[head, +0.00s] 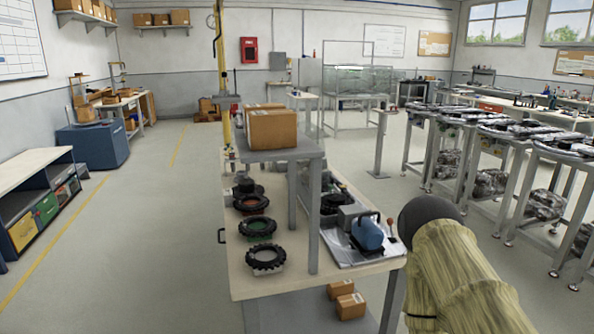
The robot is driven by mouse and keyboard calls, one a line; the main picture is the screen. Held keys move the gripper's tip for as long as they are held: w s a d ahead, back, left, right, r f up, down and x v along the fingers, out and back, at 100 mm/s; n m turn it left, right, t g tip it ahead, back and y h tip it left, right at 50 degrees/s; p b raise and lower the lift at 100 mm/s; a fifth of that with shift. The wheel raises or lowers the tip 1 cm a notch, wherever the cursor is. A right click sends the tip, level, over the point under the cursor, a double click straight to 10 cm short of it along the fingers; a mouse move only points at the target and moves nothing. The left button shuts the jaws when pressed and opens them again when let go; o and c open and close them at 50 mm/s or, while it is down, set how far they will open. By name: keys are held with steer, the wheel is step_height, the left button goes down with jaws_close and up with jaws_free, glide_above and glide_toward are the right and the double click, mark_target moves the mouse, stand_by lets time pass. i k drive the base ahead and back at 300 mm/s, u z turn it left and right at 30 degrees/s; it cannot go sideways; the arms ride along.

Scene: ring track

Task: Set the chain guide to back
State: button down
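I cannot clearly make out a chain guide. A blue motor-like unit (367,233) sits on a light plate (345,252) at the right end of the near workbench (290,283). A small lever with a red-orange knob (390,224) stands just right of it. Which way any guide is set is too small to tell. My arm, in a beige sleeve with a dark rounded part, rises at the lower right, close beside the bench's right end. My gripper is not visible.
Several black toothed rings (266,258) lie along the bench's left side. A raised shelf (268,152) carries a cardboard box (273,129); its posts stand before the bench's middle. Small boxes (347,302) lie below. The floor (150,250) on the left is clear. Loaded tables (500,127) stand right.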

mark_target(335, 188)
steer(key=k, duration=0.65)
steer(key=z, duration=0.4)
steer(key=i, duration=1.6)
steer(key=u, duration=0.55)
